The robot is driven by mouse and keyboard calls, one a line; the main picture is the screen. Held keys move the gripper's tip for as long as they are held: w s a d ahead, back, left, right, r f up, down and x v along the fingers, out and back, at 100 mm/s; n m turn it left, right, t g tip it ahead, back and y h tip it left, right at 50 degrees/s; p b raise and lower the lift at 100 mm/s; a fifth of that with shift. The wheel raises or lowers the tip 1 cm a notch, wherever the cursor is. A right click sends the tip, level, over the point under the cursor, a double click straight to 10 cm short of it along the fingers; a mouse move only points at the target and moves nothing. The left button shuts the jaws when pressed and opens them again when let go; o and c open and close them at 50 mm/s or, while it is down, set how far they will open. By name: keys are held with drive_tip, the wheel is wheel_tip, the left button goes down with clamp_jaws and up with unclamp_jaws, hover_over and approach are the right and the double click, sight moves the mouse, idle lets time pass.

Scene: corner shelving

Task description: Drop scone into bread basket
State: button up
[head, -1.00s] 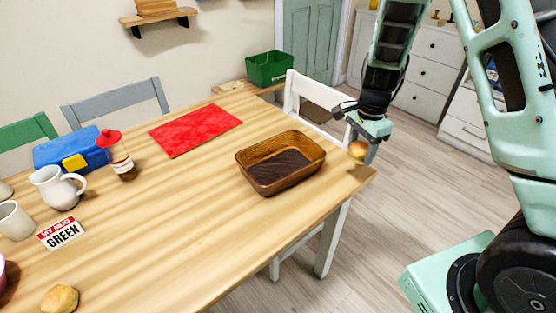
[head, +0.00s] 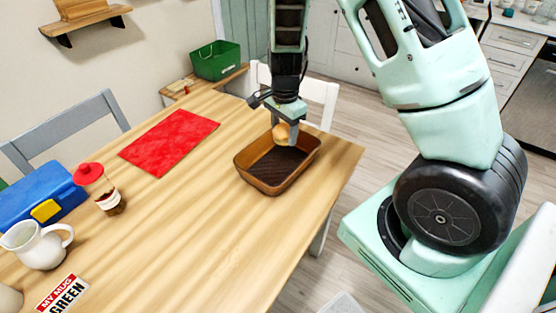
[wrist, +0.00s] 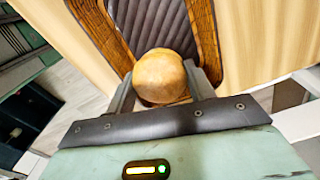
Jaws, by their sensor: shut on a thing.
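A round golden scone (head: 281,133) is held between the fingers of my gripper (head: 285,132). In the wrist view the scone (wrist: 160,77) sits between the two grey fingers, with the gripper (wrist: 158,85) shut on it. The brown bread basket (head: 250,178) stands on the wooden table near its right end. In the head view the scone is over the far part of the basket. The basket's wooden rim and dark bottom (wrist: 152,28) also show beyond the scone in the wrist view. I see no other scone in the basket.
A red mat (head: 168,143) lies left of the basket. The table (head: 190,240) in front of the basket is clear.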

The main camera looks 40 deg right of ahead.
wheel_tip(320, 180, down, 4)
drive_tip(key=b, duration=0.3)
drive_tip(key=shift+f, duration=0.2)
drive_tip(key=o, duration=1.1)
drive_tip(key=shift+c, duration=0.2)
drive_tip(key=shift+r, duration=0.15)
wheel_tip(320, 180, up, 17)
drive_tip(key=p, duration=0.2)
drive_tip(key=shift+s+r, duration=0.1)
